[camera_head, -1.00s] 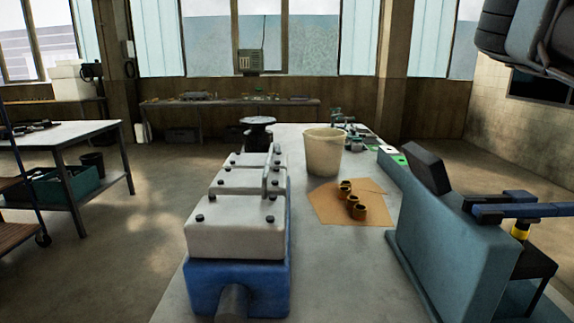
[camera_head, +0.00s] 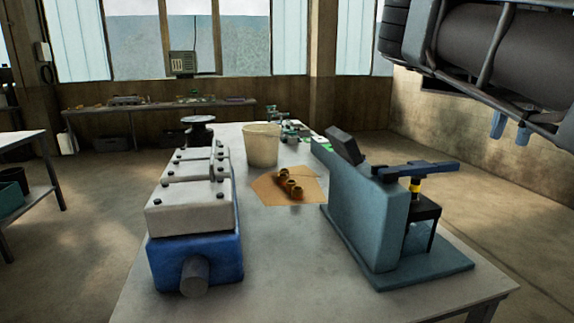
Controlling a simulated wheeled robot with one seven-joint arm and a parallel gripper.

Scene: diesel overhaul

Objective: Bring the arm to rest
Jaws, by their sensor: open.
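My arm (camera_head: 480,50) reaches in from the top right corner, large and close to the camera. My gripper (camera_head: 510,131) shows at its lower right as two small blue fingers pointing down, a little apart. It is open, with nothing seen between the fingers. It appears above the floor to the right of the bench, apart from everything on it.
The grey bench (camera_head: 270,270) bears a blue engine block (camera_head: 215,255) with white heads, a cream bucket (camera_head: 262,145), brass bushings (camera_head: 290,184) on brown paper (camera_head: 262,188) and a teal press (camera_head: 365,215). A side table (camera_head: 22,145) stands left. Floor on the right is clear.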

